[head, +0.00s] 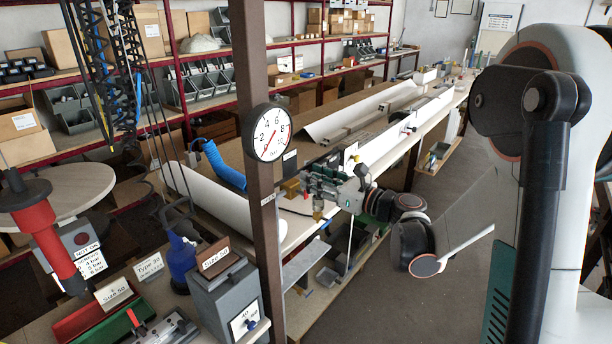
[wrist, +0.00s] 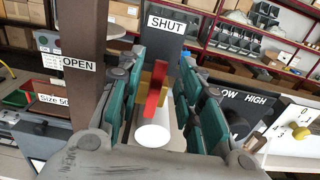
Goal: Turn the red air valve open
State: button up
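The red air valve lever (wrist: 155,98) shows in the wrist view in front of a brass-yellow body (wrist: 147,86). It stands roughly upright in the picture, below the SHUT label (wrist: 167,24). The OPEN label (wrist: 78,64) is to its left on a brown post. My gripper (wrist: 158,88) is open, with its teal-padded fingers on either side of the lever and visible gaps between. In the head view my gripper (head: 318,186) is beside the post, near a brass fitting (head: 291,187).
The brown post (head: 260,215) carries a round gauge (head: 270,132) and stands close to my gripper. A white cylinder (wrist: 153,136) lies below the lever in the wrist view. A LOW/HIGH panel (wrist: 240,112) and numbered dial plate (wrist: 292,125) are at the right.

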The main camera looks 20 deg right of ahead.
aim_at(305, 194)
jog(key=shift+x, duration=1.65)
grip_shut()
jog(key=shift+a, duration=0.1)
jog(key=shift+s+a+f+n+b, duration=0.45)
jog(key=shift+a+n+b, duration=0.35)
jog(key=shift+n, duration=0.95)
jog(key=shift+s+a+f+n+b, duration=0.5)
jog(key=shift+n+b, duration=0.5)
jog(key=shift+n, duration=0.7)
jog(key=shift+s+a+f+n+b, duration=0.3)
jog(key=shift+s+a+n+b, duration=0.5)
jog(key=shift+n, duration=0.95)
jog(key=shift+w+d, duration=0.1)
jog(key=shift+w, duration=0.15)
